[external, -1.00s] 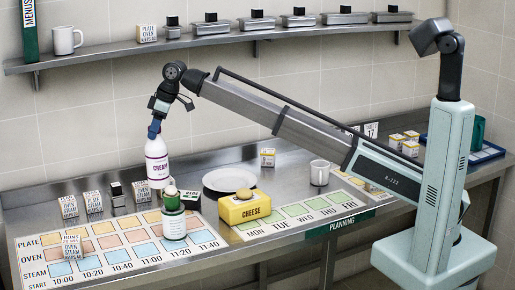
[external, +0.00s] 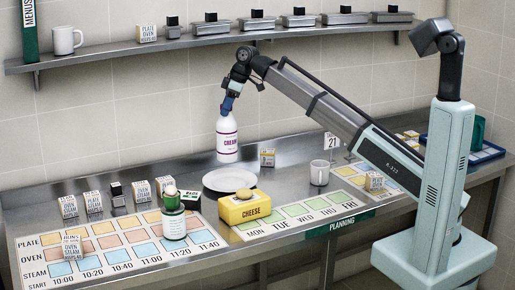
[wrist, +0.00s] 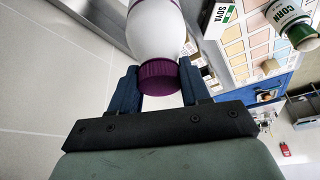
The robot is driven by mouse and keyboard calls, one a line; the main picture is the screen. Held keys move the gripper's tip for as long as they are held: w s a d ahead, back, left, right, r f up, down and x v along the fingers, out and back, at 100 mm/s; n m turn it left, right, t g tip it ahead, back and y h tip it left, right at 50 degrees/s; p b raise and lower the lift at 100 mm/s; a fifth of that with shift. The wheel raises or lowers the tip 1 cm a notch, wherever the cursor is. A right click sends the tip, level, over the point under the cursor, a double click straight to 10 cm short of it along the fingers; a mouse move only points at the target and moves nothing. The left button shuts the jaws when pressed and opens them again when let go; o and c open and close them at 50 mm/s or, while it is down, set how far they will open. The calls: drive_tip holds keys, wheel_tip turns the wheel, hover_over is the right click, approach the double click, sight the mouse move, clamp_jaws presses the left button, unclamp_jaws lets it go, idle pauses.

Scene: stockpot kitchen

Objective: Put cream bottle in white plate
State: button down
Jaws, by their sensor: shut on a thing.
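The cream bottle (external: 226,141) is white with a purple label and hangs upright in the air. My gripper (external: 228,103) is shut on its top end. In the wrist view, my gripper's blue fingers (wrist: 158,88) stand on either side of the bottle's purple cap, and the white bottle body (wrist: 158,30) extends away from them. The white plate (external: 230,181) lies on the steel counter below the bottle, behind the cheese. The bottle is above the plate's back part in the external view and apart from it; the exact height is hard to tell.
A yellow cheese block (external: 243,211) stands just in front of the plate. A green-and-white can (external: 174,222) stands to the left on the schedule board (external: 110,258). A white mug (external: 319,173) stands to the right. A shelf (external: 110,53) with pans runs along the wall above.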

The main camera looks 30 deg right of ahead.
sight(229, 132)
drive_tip(key=shift+d+f, duration=0.25)
drive_tip(key=shift+d, duration=0.2)
drive_tip(key=shift+f, duration=4.7)
drive_tip(key=c, duration=0.5)
unclamp_jaws()
drive_tip(key=shift+f, duration=0.15)
drive_tip(key=v, duration=1.2)
